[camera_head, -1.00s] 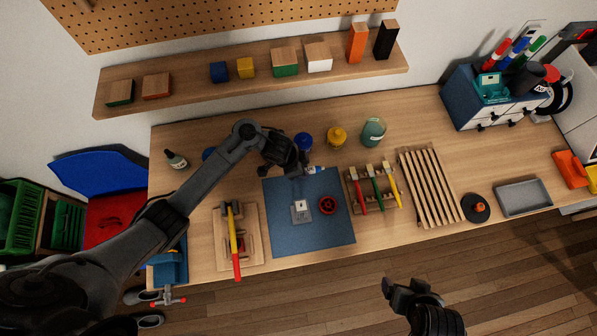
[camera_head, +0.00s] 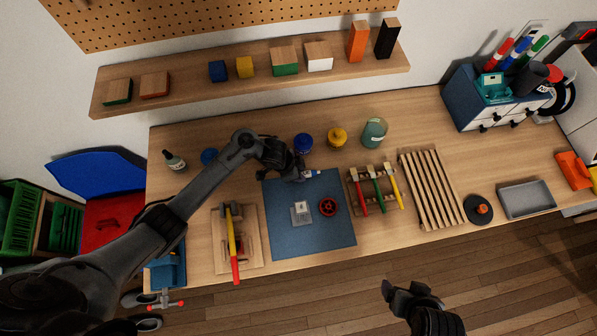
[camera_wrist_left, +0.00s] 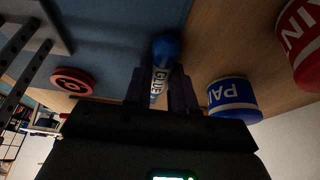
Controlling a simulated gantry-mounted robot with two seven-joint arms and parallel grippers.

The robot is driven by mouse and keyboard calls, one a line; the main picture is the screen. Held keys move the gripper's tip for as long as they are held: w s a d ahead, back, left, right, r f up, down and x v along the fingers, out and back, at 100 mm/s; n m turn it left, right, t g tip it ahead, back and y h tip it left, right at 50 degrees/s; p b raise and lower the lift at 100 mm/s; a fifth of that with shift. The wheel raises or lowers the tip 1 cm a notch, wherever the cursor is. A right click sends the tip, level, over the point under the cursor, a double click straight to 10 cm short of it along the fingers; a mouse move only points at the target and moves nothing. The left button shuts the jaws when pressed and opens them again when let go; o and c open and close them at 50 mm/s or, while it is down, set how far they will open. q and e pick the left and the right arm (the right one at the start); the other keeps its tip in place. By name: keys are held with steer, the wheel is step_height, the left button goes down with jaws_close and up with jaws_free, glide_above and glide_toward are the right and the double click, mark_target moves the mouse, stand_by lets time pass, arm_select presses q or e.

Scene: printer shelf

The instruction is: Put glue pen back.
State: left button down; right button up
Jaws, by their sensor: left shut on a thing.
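The glue pen (camera_wrist_left: 161,68) has a blue end and a white label reading GLUE. My left gripper (camera_wrist_left: 160,90) is shut on it in the left wrist view, one finger on each side. In the head view the pen's white and blue end (camera_head: 315,173) sticks out to the right of my left gripper (camera_head: 297,172), over the back edge of the blue mat (camera_head: 335,232). I cannot tell whether the pen touches the mat. My right gripper (camera_head: 398,292) is low in the head view, over the floor in front of the table, apart from everything; its fingers are unclear.
A blue paint jar (camera_head: 303,142), a yellow jar (camera_head: 337,137) and a green jar (camera_head: 375,132) stand behind the mat. A red ring (camera_head: 328,207) lies on the mat. A tool rack (camera_head: 364,205) and a slatted rack (camera_head: 432,187) stand to the right.

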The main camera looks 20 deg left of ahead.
arm_select(q)
steer(key=c, duration=0.9)
jaws_free()
steer(key=shift+f, duration=0.1)
steer(key=shift+c, duration=0.2)
steer(key=shift+a+r, duration=0.1)
steer(key=shift+r, duration=0.4)
steer(key=p+v, duration=0.4)
steer(key=v, duration=0.7)
steer(key=s+d+r+n+t+y, duration=0.1)
steer(key=s+d+r+n+t, duration=0.15)
steer(key=s+d, duration=0.2)
steer(key=s+a+r+n+y, duration=0.1)
steer(key=s+a+r+n, duration=0.1)
steer(key=s, duration=0.6)
steer(key=s+a+r+n+g+y, duration=0.1)
steer(key=s+a+r+n, duration=0.2)
steer(key=s, duration=0.5)
steer(key=shift+a+r+n, duration=0.2)
steer(key=shift+a+n, duration=0.55)
steer(key=shift+a, duration=0.1)
steer(key=shift+w+g, duration=0.1)
steer(key=shift+g, duration=0.15)
